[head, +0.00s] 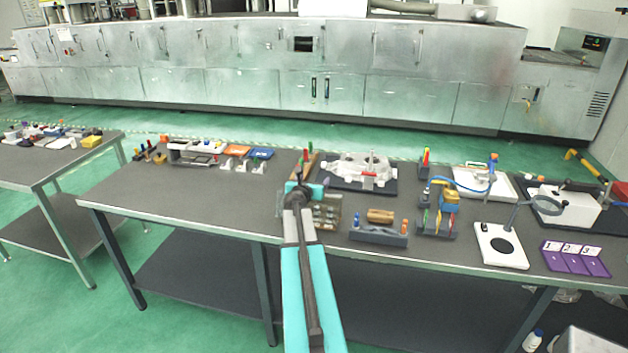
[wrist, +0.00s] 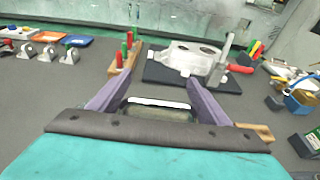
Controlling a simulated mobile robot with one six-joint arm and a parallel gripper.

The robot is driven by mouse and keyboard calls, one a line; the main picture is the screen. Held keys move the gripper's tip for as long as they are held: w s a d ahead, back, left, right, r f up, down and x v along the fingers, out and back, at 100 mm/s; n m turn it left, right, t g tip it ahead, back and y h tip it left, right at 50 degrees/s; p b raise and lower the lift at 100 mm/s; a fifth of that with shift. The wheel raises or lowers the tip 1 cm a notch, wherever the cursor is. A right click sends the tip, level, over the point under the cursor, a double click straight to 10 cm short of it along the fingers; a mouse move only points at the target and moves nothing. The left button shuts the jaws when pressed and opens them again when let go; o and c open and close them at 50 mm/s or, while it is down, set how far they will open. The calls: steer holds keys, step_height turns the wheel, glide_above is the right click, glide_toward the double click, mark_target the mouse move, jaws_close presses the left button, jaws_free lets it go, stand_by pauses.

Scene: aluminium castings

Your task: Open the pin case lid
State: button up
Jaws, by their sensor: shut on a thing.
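The pin case (head: 327,213) is a low, see-through box with small metal parts inside, near the front middle of the table in the head view. My arm covers its left part. My gripper (head: 300,186) is over the case's back left side; its fingertips are hidden there. In the wrist view, my gripper's two purple-grey fingers (wrist: 161,80) stand either side of a dark greenish panel with a white edge (wrist: 158,103), which seems to be the case lid. The gripper is shut on it. My wrist cover hides the rest of the case, and the lid's angle cannot be told.
A wooden rack with red and green handles (wrist: 126,56) stands just behind the gripper. A casting on a dark plate (head: 357,171) lies behind the case. A grey block with a wooden roll (head: 381,216) and a blue-yellow tool stand (head: 447,205) are at right.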

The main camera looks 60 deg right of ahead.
steer(key=shift+w+a+f, duration=0.1)
steer(key=shift+w+f, duration=0.1)
steer(key=shift+w, duration=0.1)
steer(key=o, duration=1.4)
steer(key=shift+f, duration=0.1)
steer(key=shift+c, duration=0.2)
steer(key=shift+o, duration=0.6)
steer(key=shift+w+f, duration=0.15)
steer(key=shift+s+r, duration=0.2)
steer(key=shift+s+a+r, duration=0.2)
steer(key=shift+s+a, duration=0.2)
steer(key=b+v, duration=0.2)
steer(key=v, duration=1)
steer(key=shift+a+r+b, duration=0.2)
steer(key=shift+a+b, duration=0.05)
steer(key=shift+b, duration=0.15)
